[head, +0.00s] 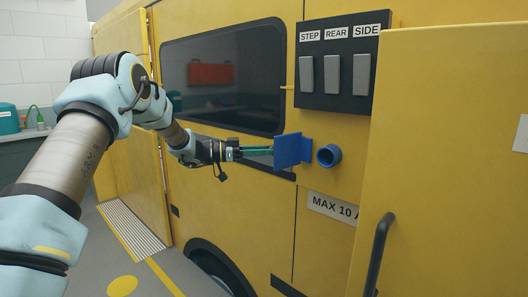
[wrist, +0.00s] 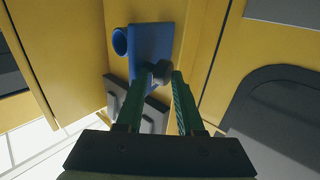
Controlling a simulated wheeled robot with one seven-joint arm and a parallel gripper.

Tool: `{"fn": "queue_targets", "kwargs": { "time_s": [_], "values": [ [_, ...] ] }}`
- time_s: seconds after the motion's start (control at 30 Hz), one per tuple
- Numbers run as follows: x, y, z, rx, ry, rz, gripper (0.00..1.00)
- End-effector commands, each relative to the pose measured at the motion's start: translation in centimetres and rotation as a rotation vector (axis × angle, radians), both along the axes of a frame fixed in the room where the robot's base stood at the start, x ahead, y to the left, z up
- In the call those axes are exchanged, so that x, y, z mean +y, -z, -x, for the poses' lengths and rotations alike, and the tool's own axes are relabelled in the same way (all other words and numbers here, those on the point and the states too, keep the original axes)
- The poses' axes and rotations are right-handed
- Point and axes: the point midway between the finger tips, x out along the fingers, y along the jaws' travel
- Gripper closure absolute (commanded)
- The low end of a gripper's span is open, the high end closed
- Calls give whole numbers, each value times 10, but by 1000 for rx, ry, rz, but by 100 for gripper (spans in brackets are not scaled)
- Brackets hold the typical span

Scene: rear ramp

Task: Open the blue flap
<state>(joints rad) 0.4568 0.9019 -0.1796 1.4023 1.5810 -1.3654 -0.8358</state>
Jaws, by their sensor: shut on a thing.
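The blue flap (head: 287,151) is a flat blue plate that stands out from the yellow vehicle side, swung to the left of a round blue socket (head: 329,155). The socket's mouth is uncovered. My gripper (head: 271,151) reaches the flap from the left, its green fingers at the plate. In the wrist view the flap (wrist: 150,42) lies just beyond the fingertips, with the socket (wrist: 120,41) at its left. My gripper (wrist: 160,78) is shut on the flap's grey knob (wrist: 161,70). In the head view the knob is too small to make out.
A black panel (head: 338,98) with grey switches under STEP, REAR and SIDE labels is above the socket. A yellow door (head: 450,130) with a dark handle (head: 378,255) stands close at the right. A dark window (head: 225,80) is behind my arm.

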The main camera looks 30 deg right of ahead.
Motion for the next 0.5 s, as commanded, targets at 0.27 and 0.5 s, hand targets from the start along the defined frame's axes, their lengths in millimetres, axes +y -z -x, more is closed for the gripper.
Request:
{"fn": "queue_targets", "kwargs": {
  "time_s": [0.27,0.5],
  "values": [
    [-9,-3,11,4,21,9,63],
    [-9,-3,11,4,20,9,36]
  ]
}}
